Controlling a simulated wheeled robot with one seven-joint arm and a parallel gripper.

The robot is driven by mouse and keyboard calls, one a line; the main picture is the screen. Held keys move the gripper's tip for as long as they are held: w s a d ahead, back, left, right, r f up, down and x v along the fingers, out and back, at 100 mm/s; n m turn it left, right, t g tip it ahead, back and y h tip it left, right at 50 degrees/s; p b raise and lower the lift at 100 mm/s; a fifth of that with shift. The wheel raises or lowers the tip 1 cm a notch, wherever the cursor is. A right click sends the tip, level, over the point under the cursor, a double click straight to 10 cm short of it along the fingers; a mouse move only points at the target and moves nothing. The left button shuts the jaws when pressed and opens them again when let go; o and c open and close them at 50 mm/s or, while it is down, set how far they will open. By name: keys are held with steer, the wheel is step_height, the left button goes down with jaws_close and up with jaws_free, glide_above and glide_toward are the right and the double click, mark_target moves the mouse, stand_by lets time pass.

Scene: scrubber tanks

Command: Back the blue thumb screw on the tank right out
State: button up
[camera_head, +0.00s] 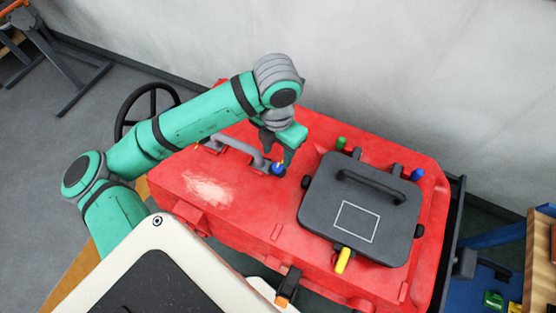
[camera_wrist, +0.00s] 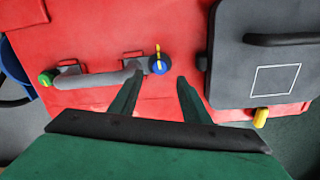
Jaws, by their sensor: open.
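The blue thumb screw (camera_head: 278,169) is a round knob with a yellow mark, at the right end of a grey pipe on the red tank (camera_head: 215,187). In the wrist view the blue thumb screw (camera_wrist: 158,66) sits ahead of the gap between my fingertips. My gripper (camera_head: 280,154) is open and empty, pointing down close over the screw. In the wrist view both fingers of my gripper (camera_wrist: 159,84) show apart. I cannot tell the exact height between fingertips and screw. The screw's shaft is hidden.
The grey pipe (camera_wrist: 95,79) runs left from the screw to a green knob (camera_wrist: 46,78). A dark lid (camera_head: 320,217) with a handle stands to the right, with green (camera_head: 341,143), blue (camera_head: 416,174) and yellow (camera_head: 342,260) pieces around it. A wall rises behind the tank.

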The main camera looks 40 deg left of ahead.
mark_target(277, 167)
step_height(277, 167, down, 7)
steer(key=shift+r, duration=0.1)
steer(key=shift+c, duration=0.3)
steer(key=c, duration=1)
